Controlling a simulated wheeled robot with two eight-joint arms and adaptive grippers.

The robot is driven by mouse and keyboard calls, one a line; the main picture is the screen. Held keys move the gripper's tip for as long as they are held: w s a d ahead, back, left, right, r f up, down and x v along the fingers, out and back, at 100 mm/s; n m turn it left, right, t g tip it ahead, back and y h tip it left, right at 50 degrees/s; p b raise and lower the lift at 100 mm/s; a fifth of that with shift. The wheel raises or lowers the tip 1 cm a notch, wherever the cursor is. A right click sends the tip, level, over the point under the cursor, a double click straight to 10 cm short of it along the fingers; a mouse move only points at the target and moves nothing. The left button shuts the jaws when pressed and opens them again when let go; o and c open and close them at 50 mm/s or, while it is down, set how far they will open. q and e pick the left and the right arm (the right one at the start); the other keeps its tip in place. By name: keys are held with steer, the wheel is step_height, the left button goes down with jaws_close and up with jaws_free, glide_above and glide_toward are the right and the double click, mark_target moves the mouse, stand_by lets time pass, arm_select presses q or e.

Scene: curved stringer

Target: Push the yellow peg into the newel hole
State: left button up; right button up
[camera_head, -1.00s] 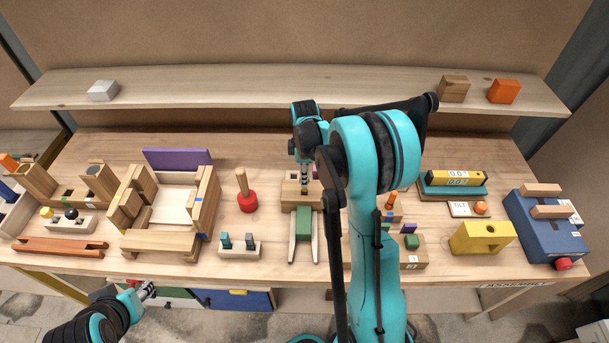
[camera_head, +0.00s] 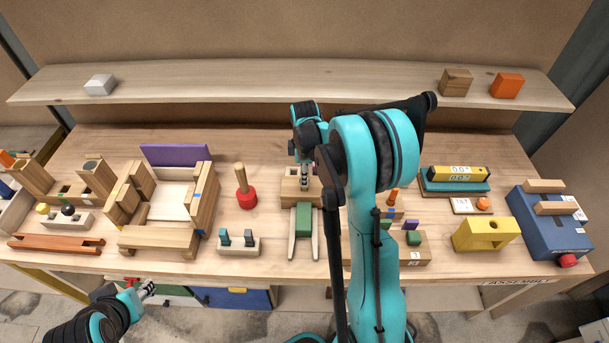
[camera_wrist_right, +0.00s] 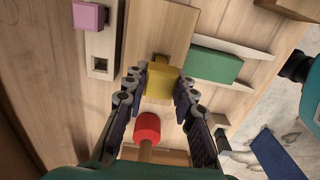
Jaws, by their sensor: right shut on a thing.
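The yellow peg (camera_wrist_right: 163,80) is between my right gripper's fingers in the right wrist view. My right gripper (camera_wrist_right: 157,90) is shut on it. In the head view my right gripper (camera_head: 304,186) is over a wooden block (camera_head: 290,197), which looks like the newel. In the wrist view the peg's far end is close to the wooden piece (camera_wrist_right: 158,32).
A red mallet (camera_head: 246,198) stands left of the block, and it also shows in the wrist view (camera_wrist_right: 147,128). A green block (camera_head: 302,216) between wooden strips lies in front. A light piece with a square hole (camera_wrist_right: 100,65) and a pink cube (camera_wrist_right: 89,15) are nearby.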

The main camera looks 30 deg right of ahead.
steer(key=shift+f+b, duration=0.75)
steer(key=shift+f, duration=0.25)
steer(key=o, duration=1)
step_height(320, 180, up, 12)
steer(key=shift+r, duration=0.1)
steer(key=s+a+f+m+t+b, duration=0.2)
steer(key=s+a+m, duration=0.2)
steer(key=s+a, duration=0.1)
steer(key=s+a+f+m+t+b, duration=0.2)
steer(key=s+a+m+b, duration=0.1)
steer(key=s+a, duration=0.2)
steer(key=s+a+f+m+t+b, duration=0.2)
steer(key=s+a+m+t, duration=0.1)
steer(key=s, duration=0.6)
steer(key=shift+a+m+b, duration=0.35)
steer(key=shift+a+m, duration=0.45)
steer(key=shift+a, duration=0.45)
